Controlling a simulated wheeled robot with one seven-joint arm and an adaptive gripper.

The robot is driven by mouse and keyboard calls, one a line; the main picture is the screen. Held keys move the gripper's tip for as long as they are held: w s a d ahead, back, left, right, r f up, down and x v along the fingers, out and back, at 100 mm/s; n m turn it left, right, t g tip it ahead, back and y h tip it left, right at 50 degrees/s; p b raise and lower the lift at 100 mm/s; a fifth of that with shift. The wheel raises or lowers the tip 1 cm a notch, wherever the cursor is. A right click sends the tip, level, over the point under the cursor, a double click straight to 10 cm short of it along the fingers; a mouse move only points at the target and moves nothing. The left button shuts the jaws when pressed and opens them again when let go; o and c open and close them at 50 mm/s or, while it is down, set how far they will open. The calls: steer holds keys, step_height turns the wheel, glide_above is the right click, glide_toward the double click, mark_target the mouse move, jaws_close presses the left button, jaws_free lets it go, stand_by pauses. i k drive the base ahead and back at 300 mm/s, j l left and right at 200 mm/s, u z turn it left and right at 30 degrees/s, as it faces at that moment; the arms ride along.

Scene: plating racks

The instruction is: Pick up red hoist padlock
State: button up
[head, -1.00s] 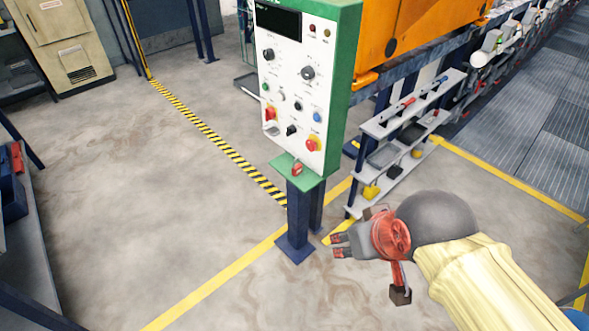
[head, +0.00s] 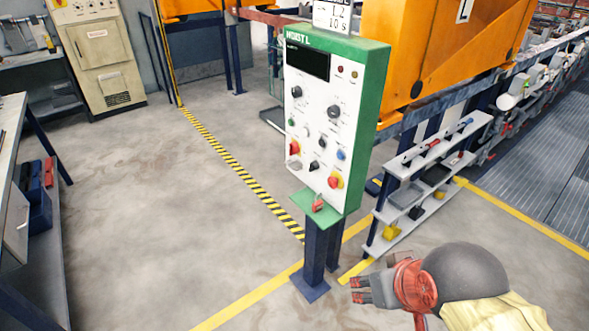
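A small red padlock (head: 318,205) rests on the green ledge (head: 330,216) at the foot of the hoist control panel (head: 318,125). The panel is a white face in a green housing on a dark blue post. My gripper (head: 357,290) is at the lower right of the head view, to the right of and below the padlock in the picture and apart from it. Its two red-tipped fingers point left with a gap between them, and nothing shows in the gap.
A small shelf rack (head: 418,190) with tools and yellow items stands right of the post. A workbench (head: 10,135) with blue and red bins is at the left. A beige cabinet (head: 105,70) stands at the back. The floor (head: 150,210) between is clear.

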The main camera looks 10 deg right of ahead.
mark_target(318, 205)
steer(key=z, duration=0.55)
steer(key=i+j+z, duration=0.1)
steer(key=j+z, duration=0.2)
steer(key=z, duration=0.15)
steer(key=j+z, duration=0.65)
steer(key=z, duration=0.2)
steer(key=j+z, duration=0.45)
steer(key=k+j+z, duration=0.15)
steer(key=z, duration=0.25)
steer(key=k+j+z, duration=0.15)
steer(key=k+j, duration=0.35)
steer(key=j, duration=0.25)
steer(key=k+j+z, duration=0.15)
steer(key=k+j, duration=0.35)
steer(key=j, duration=0.2)
steer(key=k+j+z, duration=0.15)
steer(key=k+j, duration=0.4)
steer(key=j, duration=0.1)
